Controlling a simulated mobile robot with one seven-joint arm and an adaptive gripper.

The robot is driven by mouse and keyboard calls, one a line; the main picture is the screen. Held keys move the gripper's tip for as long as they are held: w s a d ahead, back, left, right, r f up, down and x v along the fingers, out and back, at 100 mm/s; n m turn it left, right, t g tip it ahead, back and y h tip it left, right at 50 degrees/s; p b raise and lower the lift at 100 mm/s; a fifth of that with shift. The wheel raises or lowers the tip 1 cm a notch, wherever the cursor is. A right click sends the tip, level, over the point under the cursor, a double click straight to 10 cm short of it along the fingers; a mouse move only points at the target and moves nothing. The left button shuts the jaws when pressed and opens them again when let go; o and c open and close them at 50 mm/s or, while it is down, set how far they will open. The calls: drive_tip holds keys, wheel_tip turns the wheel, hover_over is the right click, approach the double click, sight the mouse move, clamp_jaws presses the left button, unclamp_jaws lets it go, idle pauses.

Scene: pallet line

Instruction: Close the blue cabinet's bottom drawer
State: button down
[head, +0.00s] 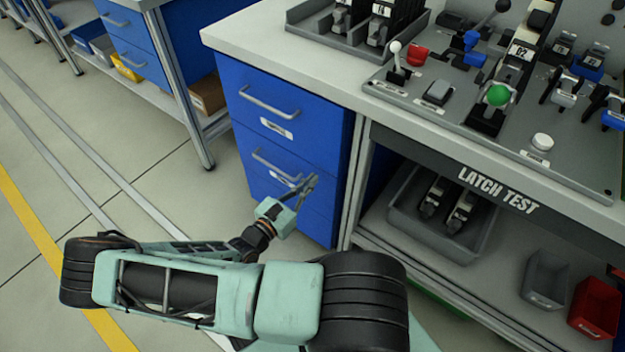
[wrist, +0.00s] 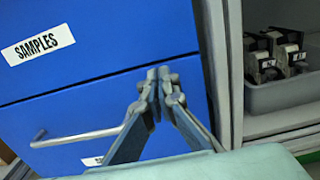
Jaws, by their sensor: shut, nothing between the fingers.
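The blue cabinet (head: 335,133) stands under the left end of the workbench, its drawers stacked. Its bottom drawer (head: 318,224) is partly hidden behind my gripper and arm in the head view. In the wrist view the bottom drawer (wrist: 45,118) shows a grey bar handle and part of a white label. It looks about flush with the drawer above, labelled SAMPLES (wrist: 38,45); a small gap cannot be ruled out. My gripper (head: 312,180) is shut and empty, its fingertips (wrist: 164,76) in front of the cabinet's right side near the seam above the bottom drawer. Contact cannot be told.
Right of the cabinet is a grey post, then an open shelf with a grey bin (head: 471,245) of latches, a smaller grey bin (head: 546,279) and a red bin (head: 595,308). The latch test panel (head: 440,100) lies on the bench above. Floor to the left is clear.

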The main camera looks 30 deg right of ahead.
drive_tip(key=p+v, duration=0.1)
drive_tip(key=v, duration=1)
drive_tip(key=shift+a+p, duration=0.35)
drive_tip(key=shift+r, duration=0.1)
